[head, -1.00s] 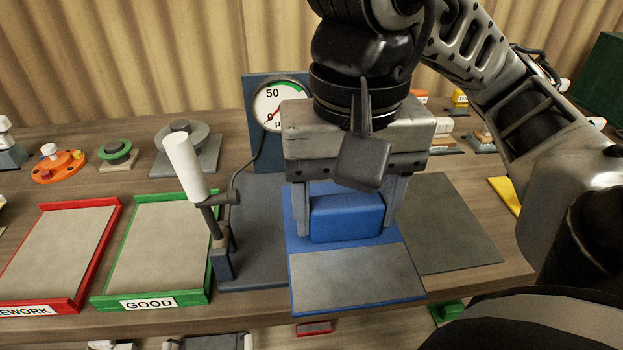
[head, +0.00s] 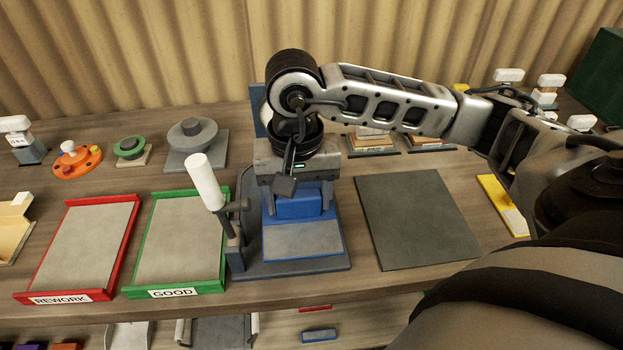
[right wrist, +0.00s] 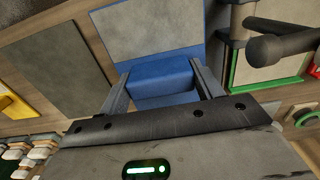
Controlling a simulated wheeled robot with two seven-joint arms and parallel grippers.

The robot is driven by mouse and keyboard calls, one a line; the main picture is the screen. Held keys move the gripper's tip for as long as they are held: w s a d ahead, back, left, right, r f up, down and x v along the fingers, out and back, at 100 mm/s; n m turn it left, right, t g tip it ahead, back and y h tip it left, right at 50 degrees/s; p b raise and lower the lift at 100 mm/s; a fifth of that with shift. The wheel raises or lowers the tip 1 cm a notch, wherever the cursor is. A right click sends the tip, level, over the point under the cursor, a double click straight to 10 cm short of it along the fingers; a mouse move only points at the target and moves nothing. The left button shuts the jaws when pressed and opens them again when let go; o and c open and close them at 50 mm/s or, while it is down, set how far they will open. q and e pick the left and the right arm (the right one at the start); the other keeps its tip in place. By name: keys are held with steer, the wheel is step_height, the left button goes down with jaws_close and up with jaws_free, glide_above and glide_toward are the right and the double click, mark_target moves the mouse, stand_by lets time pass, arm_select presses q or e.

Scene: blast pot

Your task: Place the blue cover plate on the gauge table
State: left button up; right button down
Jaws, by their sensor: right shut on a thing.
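The blue cover plate (head: 290,240) is a flat blue plate with a grey panel and a raised blue block (head: 298,206) as its grip. My right gripper (head: 298,212) is shut on that block, and the right wrist view shows both fingers (right wrist: 160,85) on its sides. The plate is over the dark grey gauge table (head: 335,262), whose base shows around its front and right edges. I cannot tell whether the plate touches the table. The gauge dial is hidden behind my gripper. My left gripper is not in view.
A white-handled lever (head: 205,185) stands close to the plate's left. Left of it are the green-rimmed GOOD tray (head: 184,290) and the red-rimmed REWORK tray (head: 120,235). A bare dark mat (head: 418,220) lies to the right, with a yellow-edged plate (head: 503,205) beyond it.

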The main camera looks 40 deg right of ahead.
mark_target(295, 211)
steer(key=shift+w+d+f, duration=0.15)
steer(key=shift+w+f, duration=0.8)
steer(key=shift+w, duration=0.05)
steer(key=shift+f, duration=1.5)
steer(key=shift+f, duration=0.1)
steer(key=shift+f, duration=0.15)
steer(key=shift+c, duration=1.4)
jaws_free()
steer(key=shift+s, duration=0.15)
step_height(295, 211, up, 12)
